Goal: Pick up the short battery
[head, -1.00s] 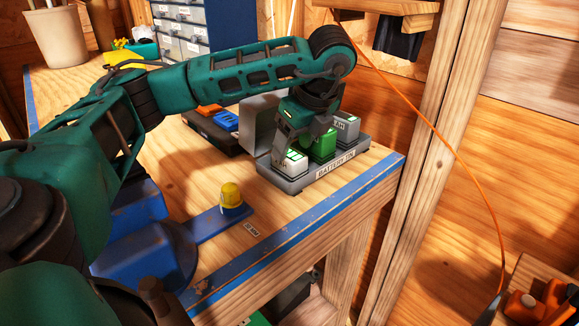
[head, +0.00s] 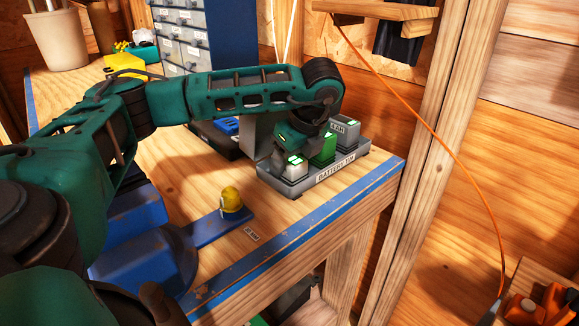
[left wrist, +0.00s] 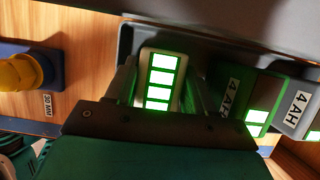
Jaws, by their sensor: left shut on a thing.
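The short battery (head: 292,171) is pale, with lit green bars on top, and stands at the left end of the grey battery tray (head: 338,177). My left gripper (head: 294,155) reaches down over it and is shut on it. In the left wrist view the fingers of my left gripper (left wrist: 156,82) lie on both sides of the short battery (left wrist: 160,77). The battery still appears seated in the tray. A green battery (head: 324,148) and a grey battery (head: 345,131) stand beside it in the row. My right gripper is not in view.
A yellow-capped thing (head: 231,199) stands on a blue plate in front of the tray. A grey upright panel stands close behind the batteries. A blue drawer cabinet (head: 235,35) is at the back. The bench's blue-taped front edge is clear.

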